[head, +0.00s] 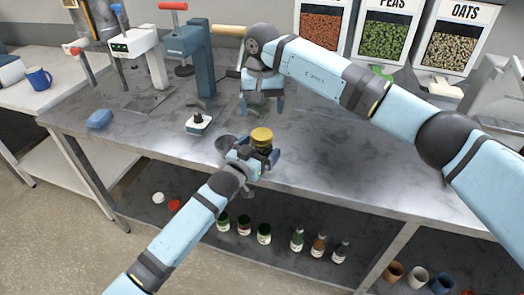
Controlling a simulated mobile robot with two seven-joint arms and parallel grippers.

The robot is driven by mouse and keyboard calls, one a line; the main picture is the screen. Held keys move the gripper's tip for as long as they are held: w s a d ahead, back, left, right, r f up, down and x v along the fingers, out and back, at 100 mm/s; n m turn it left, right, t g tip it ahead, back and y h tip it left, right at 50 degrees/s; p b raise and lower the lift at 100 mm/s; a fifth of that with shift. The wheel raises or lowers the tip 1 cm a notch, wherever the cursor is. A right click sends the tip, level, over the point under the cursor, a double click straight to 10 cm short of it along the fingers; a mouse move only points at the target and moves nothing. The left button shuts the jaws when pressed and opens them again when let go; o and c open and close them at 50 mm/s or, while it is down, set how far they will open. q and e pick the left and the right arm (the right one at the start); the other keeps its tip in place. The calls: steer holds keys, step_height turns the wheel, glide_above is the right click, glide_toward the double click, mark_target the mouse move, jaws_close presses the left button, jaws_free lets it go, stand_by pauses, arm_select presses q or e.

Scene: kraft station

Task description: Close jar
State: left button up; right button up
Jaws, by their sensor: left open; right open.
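A jar with a yellow lid (262,136) stands upright near the front edge of the metal table. The lid sits at its top; I cannot tell how tightly it is seated. My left gripper (255,154) is open and low at the jar's near side, with its fingers beside the jar, which hides part of them. The jar's lower body is mostly hidden by this gripper. My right gripper (262,107) is open, points down, and is above and behind the jar, apart from the lid. Something greenish shows between its fingers, too unclear to name.
A dark round dish-like thing (226,143) lies left of the jar. A small white-based stamp-like object (198,123) and a blue sponge-like block (99,119) stand farther left. Blue press-like machine (195,60) and food dispensers (385,38) line the back. Table right of the jar is clear.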

mark_target(262, 133)
arm_select(q)
steer(key=shift+w+d, duration=0.4)
steer(key=shift+w, duration=0.2)
steer(key=shift+c, duration=0.2)
steer(key=c, duration=1.8)
steer(key=shift+o, duration=0.2)
arm_select(e)
steer(key=m, duration=0.3)
steer(key=shift+m, duration=0.3)
steer(key=m, duration=1)
steer(key=shift+f, duration=0.1)
steer(key=shift+f, duration=3.9)
